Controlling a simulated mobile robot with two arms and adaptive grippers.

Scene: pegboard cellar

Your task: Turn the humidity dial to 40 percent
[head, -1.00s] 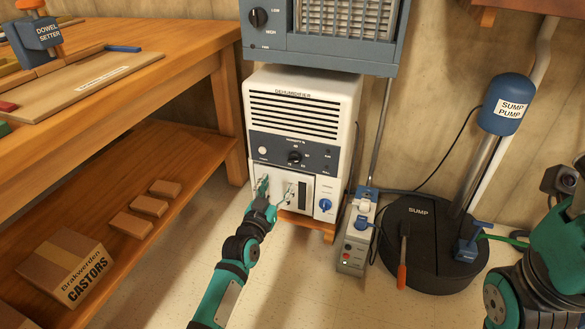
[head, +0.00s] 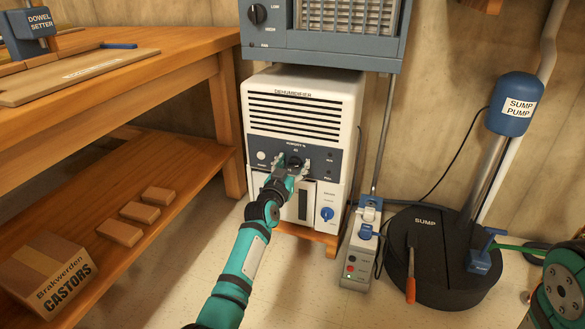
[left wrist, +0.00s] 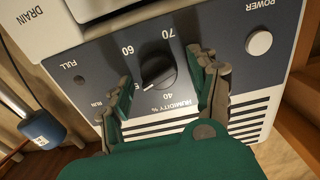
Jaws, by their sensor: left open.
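The humidity dial (head: 295,162) is a black knob on the dark panel of the white dehumidifier (head: 352,110). In the left wrist view the dial (left wrist: 157,70) appears upside down, with 70, 60 and 40 printed around it. I cannot read its setting surely. My left gripper (head: 291,166) is open at the panel, and in the left wrist view its fingers (left wrist: 166,76) stand either side of the dial. I cannot tell whether they touch it. Part of my right arm shows at the right edge; its gripper is out of view.
A blue-grey heater (head: 320,52) sits just above the dehumidifier. A wooden bench (head: 190,60) with a lower shelf stands left. A power strip (head: 358,250) and a sump pump (head: 514,104) stand right. A blue knob (head: 327,213) is low on the dehumidifier.

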